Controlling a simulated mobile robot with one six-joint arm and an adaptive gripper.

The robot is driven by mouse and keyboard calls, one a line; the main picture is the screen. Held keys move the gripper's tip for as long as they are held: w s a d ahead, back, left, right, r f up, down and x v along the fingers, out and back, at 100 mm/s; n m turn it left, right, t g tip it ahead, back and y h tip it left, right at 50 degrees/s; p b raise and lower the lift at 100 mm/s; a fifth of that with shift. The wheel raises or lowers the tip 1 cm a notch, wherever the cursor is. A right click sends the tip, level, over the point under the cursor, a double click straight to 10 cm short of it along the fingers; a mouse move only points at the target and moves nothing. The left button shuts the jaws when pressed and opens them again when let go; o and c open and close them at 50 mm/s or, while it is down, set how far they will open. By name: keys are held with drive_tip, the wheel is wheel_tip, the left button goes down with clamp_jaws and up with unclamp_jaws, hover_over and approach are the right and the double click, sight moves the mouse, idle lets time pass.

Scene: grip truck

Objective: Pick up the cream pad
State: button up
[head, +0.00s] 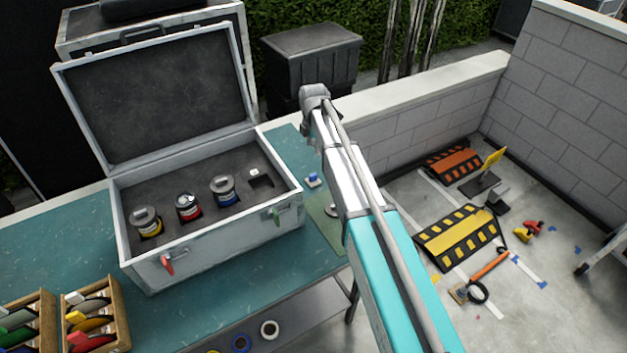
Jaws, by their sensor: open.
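I cannot pick out a cream pad with certainty. Two wooden trays at the lower left, the left tray (50,312) and the right tray (124,322), hold coloured flat pieces. The right one has a pale grey piece (88,304), a yellow piece (95,324) and a red piece (90,340); the left one shows a green piece (17,320) among dark ones. Both trays are cut by the picture's edge. My arm rises from the bottom right to a grey joint at the centre; my gripper does not show.
An open grey case (200,250) on the teal table (50,240) holds several lens-like cylinders and a small white piece (254,172). Its raised lid stands behind. A small blue-and-white item (313,180) sits right of it. Ramps and tools lie on the floor at right.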

sight(313, 174)
drive_tip(key=shift+f, duration=0.2)
wheel_tip(313, 174, down, 8)
drive_tip(key=b, duration=0.8)
drive_tip(key=shift+f+b, duration=0.15)
drive_tip(key=shift+b, duration=0.2)
idle(0.4)
drive_tip(key=shift+f+b, duration=2.6)
drive_tip(key=shift+c, duration=0.3)
drive_tip(key=shift+s, duration=0.1)
clamp_jaws()
